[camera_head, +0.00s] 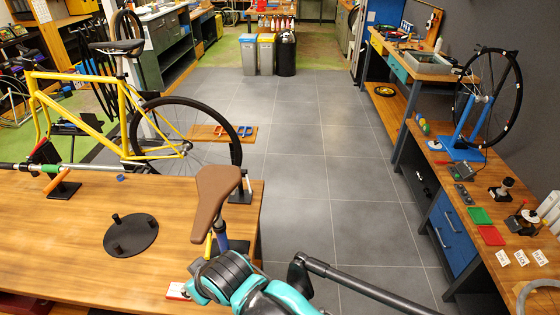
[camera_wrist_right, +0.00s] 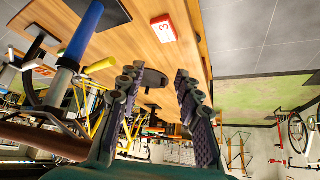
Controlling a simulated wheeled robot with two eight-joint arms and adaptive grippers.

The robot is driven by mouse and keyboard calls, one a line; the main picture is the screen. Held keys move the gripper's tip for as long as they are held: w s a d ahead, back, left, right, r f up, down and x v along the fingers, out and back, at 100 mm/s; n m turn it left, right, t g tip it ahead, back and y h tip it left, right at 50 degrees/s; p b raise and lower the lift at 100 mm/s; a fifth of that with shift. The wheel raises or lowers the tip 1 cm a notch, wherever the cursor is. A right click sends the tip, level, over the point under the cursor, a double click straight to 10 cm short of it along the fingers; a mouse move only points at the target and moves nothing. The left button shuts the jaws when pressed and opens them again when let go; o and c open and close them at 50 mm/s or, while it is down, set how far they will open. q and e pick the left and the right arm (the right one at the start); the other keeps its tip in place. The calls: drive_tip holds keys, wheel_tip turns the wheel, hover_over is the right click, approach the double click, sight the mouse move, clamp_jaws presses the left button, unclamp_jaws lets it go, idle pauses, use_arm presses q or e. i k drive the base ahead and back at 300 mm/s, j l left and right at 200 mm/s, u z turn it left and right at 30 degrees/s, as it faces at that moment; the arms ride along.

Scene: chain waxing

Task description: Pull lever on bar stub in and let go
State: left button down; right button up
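At the left of the head view, a horizontal bar stub (camera_head: 85,168) with a green section lies over the wooden bench. A black clamp-like piece (camera_head: 42,152) and an orange handle (camera_head: 53,184) sit beside it; I cannot tell which part is the lever. My right gripper (camera_wrist_right: 157,82) shows in the right wrist view with its two dark fingers apart and nothing between them. It points across the bench, away from the bar stub as far as I can tell. My left gripper is in neither view.
A brown saddle (camera_head: 217,203) on a blue post stands at the bench's right end. A black disc (camera_head: 131,235) lies on the bench (camera_head: 60,255). A red and white box marked 3 (camera_wrist_right: 162,29) sits near the edge. A yellow bicycle (camera_head: 85,125) stands behind; the grey floor is open.

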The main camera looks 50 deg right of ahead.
sight(247, 176)
drive_tip(key=l, duration=3.65)
